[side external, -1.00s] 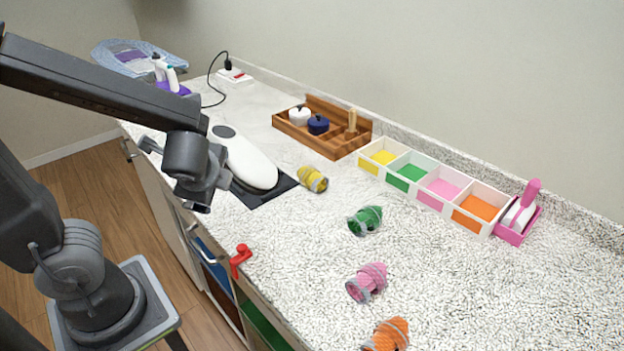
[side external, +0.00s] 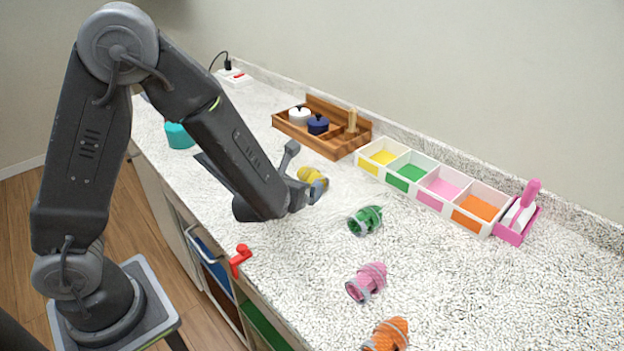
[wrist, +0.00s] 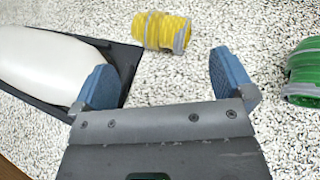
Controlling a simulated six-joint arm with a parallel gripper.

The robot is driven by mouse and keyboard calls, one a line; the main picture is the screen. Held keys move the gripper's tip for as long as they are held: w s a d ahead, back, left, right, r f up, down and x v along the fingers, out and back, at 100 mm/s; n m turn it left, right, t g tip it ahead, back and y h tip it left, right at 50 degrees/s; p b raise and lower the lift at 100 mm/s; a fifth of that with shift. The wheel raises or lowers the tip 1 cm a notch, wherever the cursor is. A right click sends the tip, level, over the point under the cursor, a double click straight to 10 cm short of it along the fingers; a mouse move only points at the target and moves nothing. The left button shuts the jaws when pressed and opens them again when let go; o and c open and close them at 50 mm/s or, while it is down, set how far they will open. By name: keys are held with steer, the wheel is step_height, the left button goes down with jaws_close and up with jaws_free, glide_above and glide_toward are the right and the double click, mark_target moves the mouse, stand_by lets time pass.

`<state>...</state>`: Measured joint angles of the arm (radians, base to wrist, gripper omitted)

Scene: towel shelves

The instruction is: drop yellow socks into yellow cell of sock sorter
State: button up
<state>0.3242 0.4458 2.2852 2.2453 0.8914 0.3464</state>
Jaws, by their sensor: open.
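The yellow socks (side external: 311,175) lie rolled up on the speckled counter, partly hidden by my arm in the side view. In the wrist view the yellow socks (wrist: 161,31) lie ahead of and between the open fingers, apart from them. My gripper (wrist: 160,80) is open and empty; in the side view (side external: 303,172) it is beside the socks. The sock sorter (side external: 440,205) stands at the wall with yellow, green, pink and orange cells in a row. The yellow cell (side external: 383,157) is at its far left end and holds no socks.
Green socks (side external: 365,220), pink socks (side external: 367,282) and orange socks (side external: 387,335) lie along the counter. A wooden tray (side external: 337,147) with pots stands left of the sorter. A white iron-like object (wrist: 43,60) on a dark base lies at left in the wrist view.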

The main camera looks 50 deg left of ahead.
mark_target(309, 177)
steer(key=x, duration=0.8)
steer(key=shift+w+a, duration=0.15)
steer(key=shift+w, duration=0.25)
steer(key=c, duration=0.7)
